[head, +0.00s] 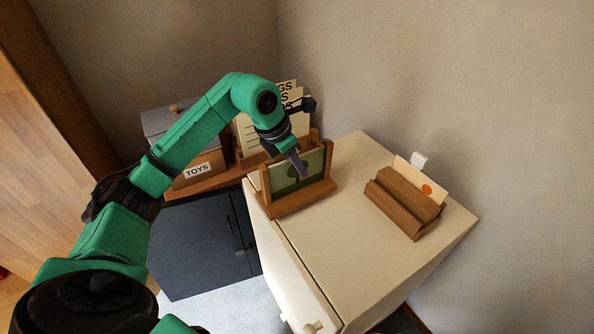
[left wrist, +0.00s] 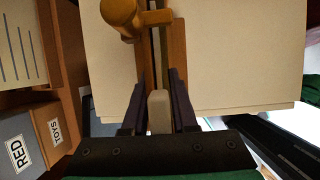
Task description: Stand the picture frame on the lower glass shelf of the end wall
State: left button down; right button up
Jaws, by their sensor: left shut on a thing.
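The picture frame (head: 312,165), a green panel with darker green shapes, stands upright in a wooden stand (head: 297,205) on the pale cabinet top. My left gripper (head: 299,165) reaches down to it from above, its fingers overlapping the panel in the head view. In the left wrist view, my left gripper (left wrist: 160,105) is shut on a narrow pale piece (left wrist: 160,112), which I take to be part of the frame. Wood with a round knob (left wrist: 118,12) shows just beyond. The frame's lower edge is hidden by the stand. I see no glass shelf. My right gripper is out of view.
A wooden rack (head: 405,205) holding a card with an orange dot stands right on the cabinet top (head: 335,245); bare surface lies between it and the stand. Behind left are a TOYS box (head: 192,172) and lettered cards (head: 252,137). Walls close the back and right.

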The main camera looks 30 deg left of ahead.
pick_arm(q)
notch_tip(320, 180, down, 2)
jog(key=shift+f, duration=0.1)
jog(key=c, duration=0.7)
grip_release()
jog(key=shift+r, duration=0.2)
jog(key=shift+a+r, duration=0.15)
jog(key=shift+r, duration=0.2)
jog(key=v, duration=1.1)
jog(key=shift+s, duration=0.2)
